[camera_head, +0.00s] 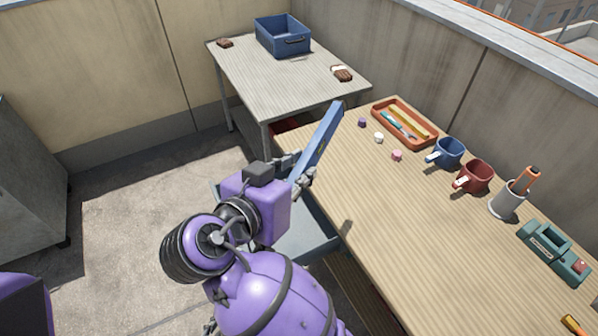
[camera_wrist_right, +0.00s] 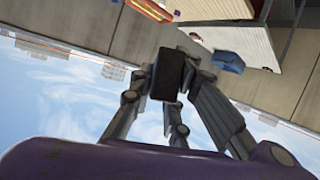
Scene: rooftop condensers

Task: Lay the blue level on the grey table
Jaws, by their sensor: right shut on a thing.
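The blue level (camera_head: 322,140) is a long blue bar, held tilted in the air by my right gripper (camera_head: 301,180). Its far end reaches up and right, overlapping in the picture the gap between the tables. In the right wrist view the fingers (camera_wrist_right: 172,105) close around a dark end piece, which seems to be the level's end. The grey table (camera_head: 290,97) stands at the back, beyond the level, with a wide bare top. My left gripper is out of view.
On the grey table are a blue bin (camera_head: 283,37) and two small brown brushes (camera_head: 224,43) (camera_head: 342,74). The wooden desk (camera_head: 400,210) at right holds an orange tray (camera_head: 404,116), blue mug (camera_head: 447,153), red mug (camera_head: 473,176), grey cup (camera_head: 506,204) and green item (camera_head: 552,252).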

